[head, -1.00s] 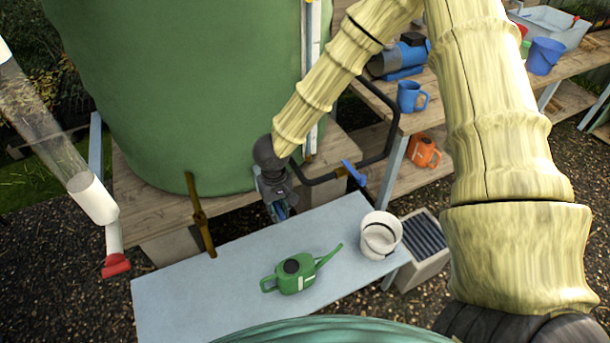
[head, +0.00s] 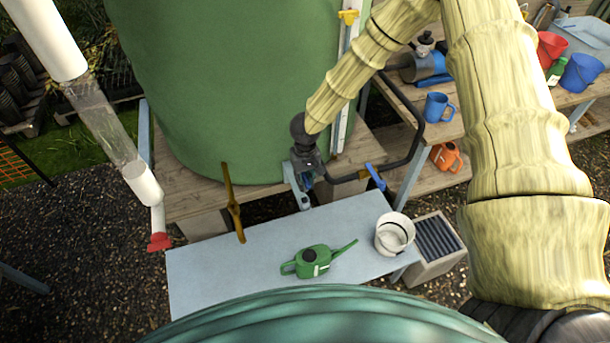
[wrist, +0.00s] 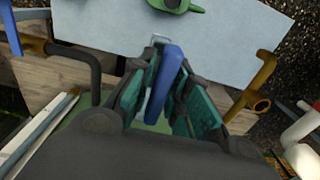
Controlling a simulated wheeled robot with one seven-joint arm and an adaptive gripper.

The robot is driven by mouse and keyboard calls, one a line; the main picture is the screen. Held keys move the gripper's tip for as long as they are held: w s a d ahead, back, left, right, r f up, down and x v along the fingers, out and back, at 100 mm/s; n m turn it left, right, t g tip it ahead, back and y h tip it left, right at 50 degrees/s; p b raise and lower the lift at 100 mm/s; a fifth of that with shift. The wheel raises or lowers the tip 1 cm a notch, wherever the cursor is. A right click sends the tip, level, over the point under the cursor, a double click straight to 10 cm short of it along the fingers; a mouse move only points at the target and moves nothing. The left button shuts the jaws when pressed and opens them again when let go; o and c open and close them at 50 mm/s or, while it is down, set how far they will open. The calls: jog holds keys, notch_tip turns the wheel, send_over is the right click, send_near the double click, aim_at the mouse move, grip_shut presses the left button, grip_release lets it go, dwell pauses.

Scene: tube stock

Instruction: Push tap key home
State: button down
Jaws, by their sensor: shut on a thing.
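My gripper (head: 305,180) hangs in front of the green tank, just behind the back edge of the pale bench. In the wrist view my gripper (wrist: 162,78) has its teal-lined fingers on either side of a blue handle, which I take to be the tap key (wrist: 169,62). A grey metal part shows beside the handle's far end. In the head view the key's grey end (head: 304,202) points down near the bench edge. A brass tap fitting (head: 233,207) stands apart, left of the gripper; it also shows at right in the wrist view (wrist: 256,84).
A green watering can (head: 313,261) and a white bucket (head: 395,234) stand on the pale bench (head: 220,277). A black bent pipe (head: 414,140) with a blue lever (head: 376,177) lies right of the gripper. A white pipe with a red valve (head: 159,242) hangs at left.

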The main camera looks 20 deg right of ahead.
jog(key=shift+f, duration=0.15)
jog(key=shift+f+b, duration=2.5)
jog(key=shift+b, duration=0.2)
jog(key=shift+p, duration=1.55)
dwell(0.7)
jog(key=shift+f, duration=1.1)
dwell(1.8)
